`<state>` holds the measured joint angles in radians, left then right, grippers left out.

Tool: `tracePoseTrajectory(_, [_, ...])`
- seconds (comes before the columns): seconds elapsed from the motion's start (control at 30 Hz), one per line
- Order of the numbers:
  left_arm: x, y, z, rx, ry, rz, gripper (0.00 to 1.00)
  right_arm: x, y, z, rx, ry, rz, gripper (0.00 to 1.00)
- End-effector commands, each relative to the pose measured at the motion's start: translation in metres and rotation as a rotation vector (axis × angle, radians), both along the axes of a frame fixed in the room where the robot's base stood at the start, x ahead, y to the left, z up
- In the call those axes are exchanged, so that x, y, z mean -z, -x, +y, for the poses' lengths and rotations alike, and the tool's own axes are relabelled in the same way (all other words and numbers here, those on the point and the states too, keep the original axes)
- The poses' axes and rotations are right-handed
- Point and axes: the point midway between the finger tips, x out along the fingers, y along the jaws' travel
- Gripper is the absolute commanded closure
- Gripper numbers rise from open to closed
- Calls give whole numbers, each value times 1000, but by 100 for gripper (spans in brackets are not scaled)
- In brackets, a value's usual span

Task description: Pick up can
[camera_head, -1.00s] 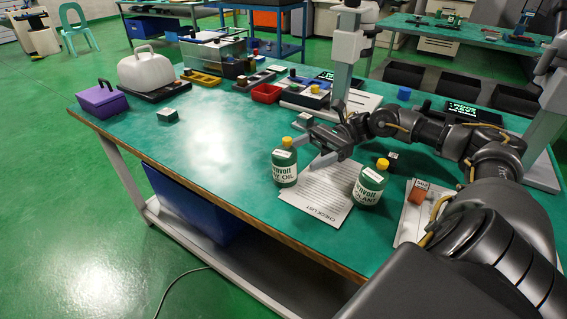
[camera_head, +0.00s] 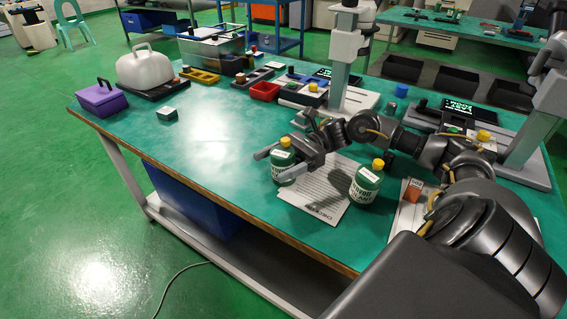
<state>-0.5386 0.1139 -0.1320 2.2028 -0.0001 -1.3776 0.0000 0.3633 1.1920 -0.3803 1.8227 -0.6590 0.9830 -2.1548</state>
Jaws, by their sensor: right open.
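A green can with a white label and yellow cap (camera_head: 283,160) stands upright on the table. A second green can with a yellow cap (camera_head: 366,185) stands to its right, at the edge of a printed sheet (camera_head: 312,190). My right gripper (camera_head: 278,164) is open, with one finger at the far left side of the first can and the other across its near right side. I cannot tell whether the fingers touch it. The gripper hides part of the can's label. My left gripper is out of view.
The green table (camera_head: 215,150) is clear left of the cans. A purple box (camera_head: 101,99), a white case (camera_head: 146,70) and a red bin (camera_head: 264,91) stand farther back. A small orange-brown block (camera_head: 413,190) lies right of the second can.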

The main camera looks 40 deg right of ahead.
Motion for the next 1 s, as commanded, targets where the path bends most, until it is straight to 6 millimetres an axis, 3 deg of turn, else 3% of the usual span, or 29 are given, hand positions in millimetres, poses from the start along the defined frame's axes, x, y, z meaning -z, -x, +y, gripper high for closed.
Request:
tracePoseTrajectory(0.07, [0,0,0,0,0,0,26,0,0,0,0,0,0,24])
tracePoseTrajectory(0.5, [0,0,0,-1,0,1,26,-1,0,0,0,-1,-2,78])
tracePoseTrajectory(0.8, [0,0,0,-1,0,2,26,-3,0,-1,0,-1,-3,78])
tracePoseTrajectory(1.0, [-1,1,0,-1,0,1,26,-21,0,0,-1,0,-6,78])
